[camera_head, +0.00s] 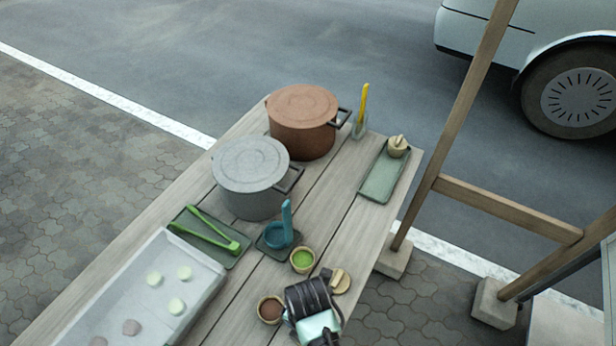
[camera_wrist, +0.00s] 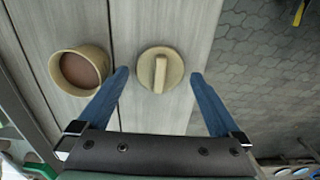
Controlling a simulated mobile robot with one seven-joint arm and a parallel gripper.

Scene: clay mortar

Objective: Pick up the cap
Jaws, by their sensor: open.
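A round tan cap (camera_wrist: 146,75) with a raised bar handle lies flat on the wooden table in the wrist view. It also shows in the head view (camera_head: 343,283), near the table's right edge and partly beside my arm. My gripper (camera_wrist: 159,74) is open, with its two blue fingers apart on the left and right of the cap. Nothing is held between them. The fingers' height above the table cannot be told. In the head view my gripper's fingers are mostly hidden by my own arm.
A brown-filled cup (camera_wrist: 82,70) stands left of the cap. A green-filled cup (camera_head: 302,260) is nearby, with a teal holder (camera_head: 275,238), tongs (camera_head: 213,230), a white tray (camera_head: 200,262) and two pots (camera_head: 250,172) beyond. A green tray (camera_head: 381,180) holds a lidded cup (camera_head: 397,150).

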